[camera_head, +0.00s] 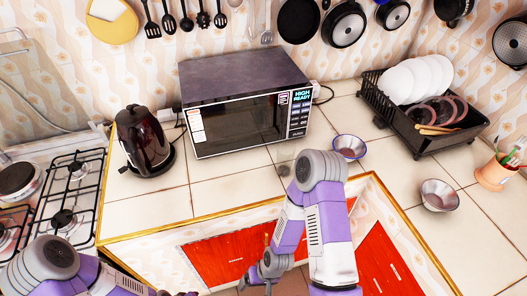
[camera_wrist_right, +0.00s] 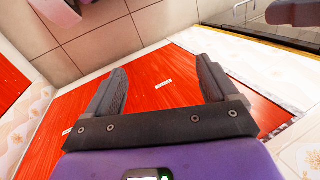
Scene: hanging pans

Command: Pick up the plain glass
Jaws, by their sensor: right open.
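I cannot make out the plain glass for certain. In the head view a small, grey, see-through-looking shape (camera_head: 283,170) is on the counter just left of my right arm's upper joint, partly hidden by the arm; I cannot tell if it is the glass. My right gripper (camera_head: 262,272) hangs low in front of the red cabinet doors, below the counter edge. In the right wrist view its fingers (camera_wrist_right: 162,75) are apart with nothing between them, and a red door lies beyond. My left arm shows at the bottom left; its fingers are out of view.
The tiled counter (camera_head: 165,205) holds a dark kettle (camera_head: 146,140), a microwave (camera_head: 245,125), two bowls (camera_head: 349,147) (camera_head: 439,195), a black dish rack (camera_head: 405,130) and an orange utensil cup (camera_head: 493,175). A stove (camera_head: 70,190) is at left. The counter before the microwave is mostly clear.

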